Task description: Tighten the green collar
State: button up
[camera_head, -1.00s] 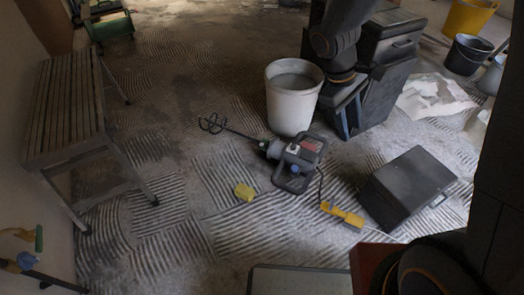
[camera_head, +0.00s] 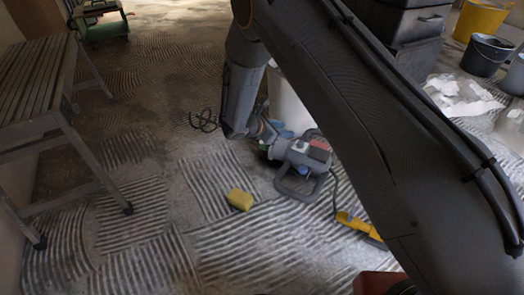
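A grey mixing drill (camera_head: 304,152) with a red patch on its top lies on the ridged floor. Its wire whisk (camera_head: 203,121) sticks out to the left. A small green patch at the drill's front end, which looks like the collar (camera_head: 264,146), shows just below my gripper (camera_head: 262,130). My gripper is down at the drill's front, over the shaft side. It seems to be at or very close to the collar, but contact is not clear. Its fingers are small, dark and partly hidden, so whether they are closed cannot be told.
A yellow sponge (camera_head: 240,200) lies in front of the drill. A yellow tool (camera_head: 358,226) lies to its right, partly behind my arm. A white bucket (camera_head: 288,103) stands behind the drill, mostly hidden. A slatted bench (camera_head: 40,95) stands at left.

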aim_at(261, 142)
jog(key=w+a+f+n+t+y+b, duration=0.1)
jog(key=w+a+f+n+t+b, duration=0.2)
jog(key=a+f, duration=0.4)
jog(key=w+a+f+n+t+y+b, duration=0.1)
jog(key=w+a+f+n+b, duration=0.15)
jog(key=a+f+b, duration=0.4)
jog(key=shift+n+y, duration=0.25)
jog(key=shift+y, duration=0.05)
jog(key=x, duration=0.3)
jog(key=b+x, duration=0.1)
jog(key=x, duration=0.1)
jog(key=s+d+f+b+x, duration=0.1)
jog(key=x, duration=0.2)
jog(key=shift+w+d+f, duration=0.2)
